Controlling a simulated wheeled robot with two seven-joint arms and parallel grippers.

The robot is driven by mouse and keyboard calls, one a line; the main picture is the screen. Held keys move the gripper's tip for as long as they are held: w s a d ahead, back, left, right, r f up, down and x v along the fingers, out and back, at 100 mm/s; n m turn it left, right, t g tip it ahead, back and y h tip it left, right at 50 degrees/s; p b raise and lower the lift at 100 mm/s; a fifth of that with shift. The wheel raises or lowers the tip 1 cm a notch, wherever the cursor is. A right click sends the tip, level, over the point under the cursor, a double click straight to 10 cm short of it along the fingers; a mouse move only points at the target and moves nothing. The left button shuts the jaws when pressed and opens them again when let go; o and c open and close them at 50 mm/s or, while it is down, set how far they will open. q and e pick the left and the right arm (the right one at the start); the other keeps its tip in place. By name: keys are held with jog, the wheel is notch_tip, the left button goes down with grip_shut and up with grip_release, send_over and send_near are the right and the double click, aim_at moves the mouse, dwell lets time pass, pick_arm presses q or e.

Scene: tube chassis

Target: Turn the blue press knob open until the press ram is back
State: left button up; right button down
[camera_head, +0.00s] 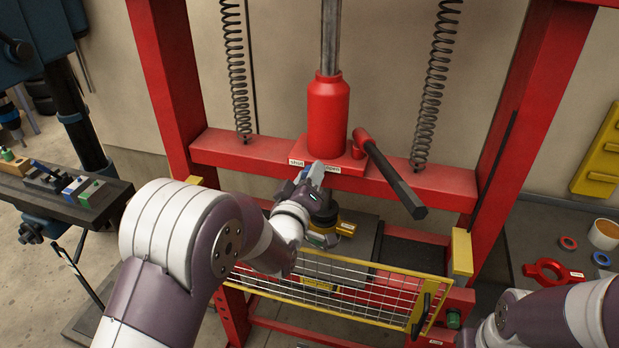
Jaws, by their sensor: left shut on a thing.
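The red press cylinder (328,115) stands upright on the red crossbeam (240,150), with a steel rod (331,38) rising from its top. A label reading "shut" (296,162) is at the left of its base, and another label (325,172) is at the right. My left gripper (317,174) is at the front of this base, between the labels, shut on the blue press knob, which the fingers and wrist mostly hide. My right gripper is out of view.
A black-handled lever (396,183) sticks out right of the cylinder. A yellow-framed mesh guard (350,285) spans the front below my left wrist. Springs (440,80) hang on both sides. A bench with rings (548,271) is at right, and a tool bench (60,200) at left.

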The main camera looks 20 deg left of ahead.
pick_arm(q)
jog(key=shift+f, duration=0.25)
jog(key=o, duration=1)
jog(key=shift+o, duration=0.2)
jog(key=shift+r, duration=0.15)
jog(key=shift+s, duration=0.15)
jog(key=s+b, duration=0.1)
jog(key=s, duration=1.1)
jog(key=shift+s+a+f, duration=0.25)
jog(key=shift+r, duration=0.1)
